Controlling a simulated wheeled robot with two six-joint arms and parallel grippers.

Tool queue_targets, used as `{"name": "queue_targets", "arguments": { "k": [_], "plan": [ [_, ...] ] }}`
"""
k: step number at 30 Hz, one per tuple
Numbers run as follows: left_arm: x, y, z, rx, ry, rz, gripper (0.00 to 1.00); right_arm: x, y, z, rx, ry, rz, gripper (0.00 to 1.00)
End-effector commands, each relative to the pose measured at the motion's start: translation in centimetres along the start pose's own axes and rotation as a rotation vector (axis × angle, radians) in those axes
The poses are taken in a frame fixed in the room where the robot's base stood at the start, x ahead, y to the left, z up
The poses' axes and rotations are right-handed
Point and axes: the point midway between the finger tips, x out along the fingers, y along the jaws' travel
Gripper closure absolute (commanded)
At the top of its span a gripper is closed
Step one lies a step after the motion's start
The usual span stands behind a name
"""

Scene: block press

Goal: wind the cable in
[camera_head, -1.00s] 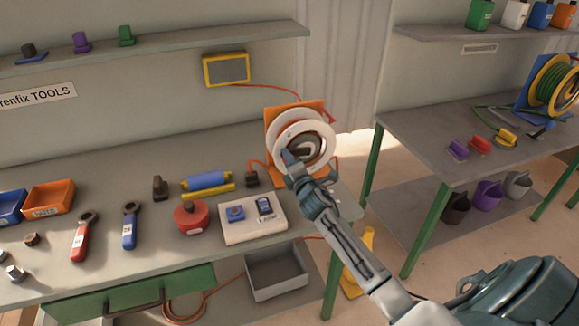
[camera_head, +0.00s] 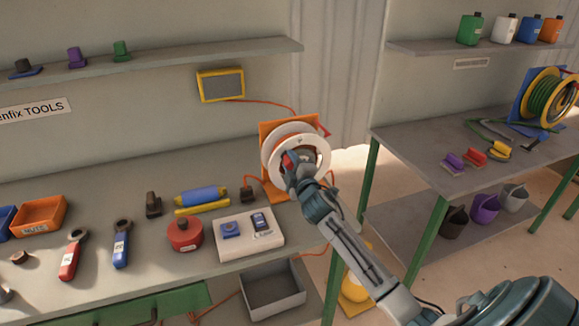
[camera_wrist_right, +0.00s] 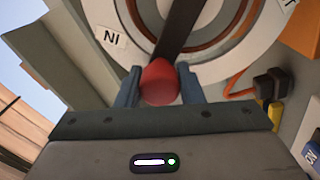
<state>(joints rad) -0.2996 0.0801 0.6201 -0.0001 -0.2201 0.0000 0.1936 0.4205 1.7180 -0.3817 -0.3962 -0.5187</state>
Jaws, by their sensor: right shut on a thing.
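A white cable reel (camera_head: 318,152) stands on an orange mount (camera_head: 272,128) at the right end of the left workbench. Orange cable runs from the reel's area, and some of it shows on the hub in the right wrist view. My right gripper (camera_head: 291,166) is at the reel's face. In the right wrist view my right gripper (camera_wrist_right: 160,88) is shut on a red knob (camera_wrist_right: 160,82) at the end of a dark crank arm (camera_wrist_right: 185,25). My left gripper is not in view.
A yellow-framed panel (camera_head: 221,85) hangs on the wall with an orange cable. A grey bin (camera_head: 272,292) is below. A second bench (camera_head: 415,140) stands right.

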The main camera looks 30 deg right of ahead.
Motion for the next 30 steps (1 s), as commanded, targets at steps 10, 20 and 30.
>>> {"name": "queue_targets", "arguments": {
  "k": [10, 20, 30],
  "plan": [
    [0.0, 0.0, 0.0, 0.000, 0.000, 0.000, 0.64, 0.0, 0.1, 0.0, 0.006, 0.000, 0.000, 1.00],
    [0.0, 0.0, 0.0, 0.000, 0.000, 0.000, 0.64, 0.0, 0.1, 0.1, 0.005, -0.001, 0.000, 0.44],
    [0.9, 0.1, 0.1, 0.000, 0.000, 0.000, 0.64, -1.8, -0.3, 0.2, 0.004, 0.000, -0.001, 0.44]
  ]
}}
